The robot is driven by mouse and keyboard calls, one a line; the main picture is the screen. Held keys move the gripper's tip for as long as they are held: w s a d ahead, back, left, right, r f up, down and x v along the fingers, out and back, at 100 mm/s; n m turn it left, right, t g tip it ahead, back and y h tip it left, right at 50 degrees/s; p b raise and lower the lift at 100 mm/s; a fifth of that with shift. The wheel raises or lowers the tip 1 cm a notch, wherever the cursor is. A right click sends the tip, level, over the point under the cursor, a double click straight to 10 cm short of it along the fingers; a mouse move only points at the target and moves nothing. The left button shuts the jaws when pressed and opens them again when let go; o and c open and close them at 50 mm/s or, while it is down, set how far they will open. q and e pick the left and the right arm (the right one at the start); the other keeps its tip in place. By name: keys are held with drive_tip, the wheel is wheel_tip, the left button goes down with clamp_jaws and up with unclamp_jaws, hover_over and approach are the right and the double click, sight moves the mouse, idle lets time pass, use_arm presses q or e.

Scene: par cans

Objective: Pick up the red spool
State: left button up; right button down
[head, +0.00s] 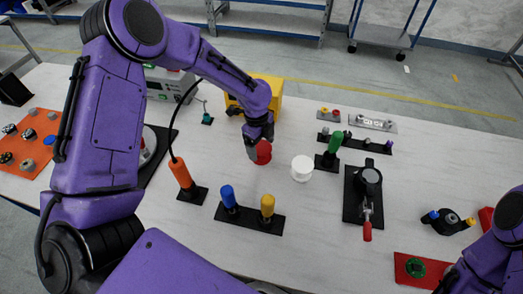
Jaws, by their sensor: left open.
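The red spool (264,154) is on the white table near the middle of the head view. My left gripper (259,141) is above it and open, pointing down, with its fingers right at the spool. The gripper hides the spool's upper part, and I cannot tell whether the fingers touch it. A white spool (302,169) stands just to the right, apart from the red one. My right arm shows at the lower right corner; I cannot make out its gripper.
A yellow bin (268,88) stands behind the left gripper. An orange-handled tool (183,174) and a black holder with blue and yellow handles (250,217) are nearer. A green-handled tool (335,143) and black clamp fixture (368,183) stand to the right. Bare table (310,235) shows in front.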

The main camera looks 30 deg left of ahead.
use_arm(q)
drive_tip(key=shift+d+f, duration=0.1)
drive_tip(key=shift+f, duration=0.85)
drive_tip(key=c, duration=0.9)
drive_tip(key=shift+o, duration=0.2)
drive_tip(key=shift+r, duration=0.15)
